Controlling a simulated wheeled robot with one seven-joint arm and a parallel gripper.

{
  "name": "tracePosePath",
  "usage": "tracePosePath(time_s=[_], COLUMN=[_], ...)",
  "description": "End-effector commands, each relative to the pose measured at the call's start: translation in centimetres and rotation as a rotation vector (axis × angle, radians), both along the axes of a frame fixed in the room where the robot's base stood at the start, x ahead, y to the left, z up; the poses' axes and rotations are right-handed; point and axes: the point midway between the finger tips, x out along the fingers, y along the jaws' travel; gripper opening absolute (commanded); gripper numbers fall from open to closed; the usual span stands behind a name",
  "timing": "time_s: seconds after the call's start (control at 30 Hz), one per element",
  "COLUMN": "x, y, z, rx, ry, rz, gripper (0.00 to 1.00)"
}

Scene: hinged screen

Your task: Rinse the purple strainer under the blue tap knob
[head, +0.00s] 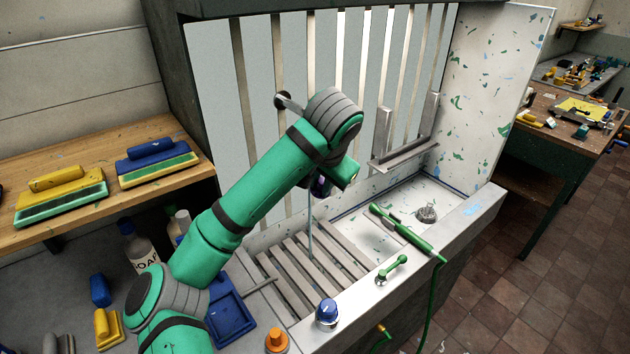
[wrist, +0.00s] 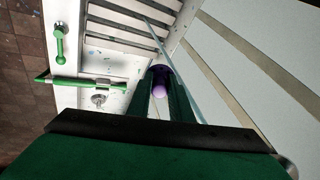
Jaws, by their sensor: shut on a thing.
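The purple strainer (wrist: 161,73) is held between the two fingers of my gripper (wrist: 165,98), which is shut on it. In the head view only a dark purple bit of the strainer (head: 321,186) shows below my wrist; my arm hides the rest. The blue tap knob (head: 327,314) stands on the sink's front ledge. A thin pale blue water stream (head: 309,232) falls to the slatted rack. In the wrist view the stream (wrist: 177,71) passes close to the right of the strainer; I cannot tell whether it touches it. A metal spout (head: 290,104) leaves the back wall, its end hidden by my arm.
An orange knob (head: 277,341), a green lever tap (head: 391,270) and a green spray wand (head: 402,230) line the ledge. The slatted rack (head: 318,262) lies below my gripper. Upright metal bars (head: 279,80) stand behind. A blue tray (head: 232,312) is left of the sink.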

Motion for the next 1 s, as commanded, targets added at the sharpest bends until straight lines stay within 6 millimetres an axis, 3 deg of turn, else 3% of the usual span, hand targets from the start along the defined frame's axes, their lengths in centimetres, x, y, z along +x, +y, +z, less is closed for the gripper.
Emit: tracePosePath(time_s=[0.7, 1.0], x=[-4.8, -5.4], y=[-0.5, -0.6], z=[0.1, 0.0], rx=[0.000, 0.000], ry=[-0.001, 0.000], rz=[0.000, 0.001], gripper=[0.00, 0.00])
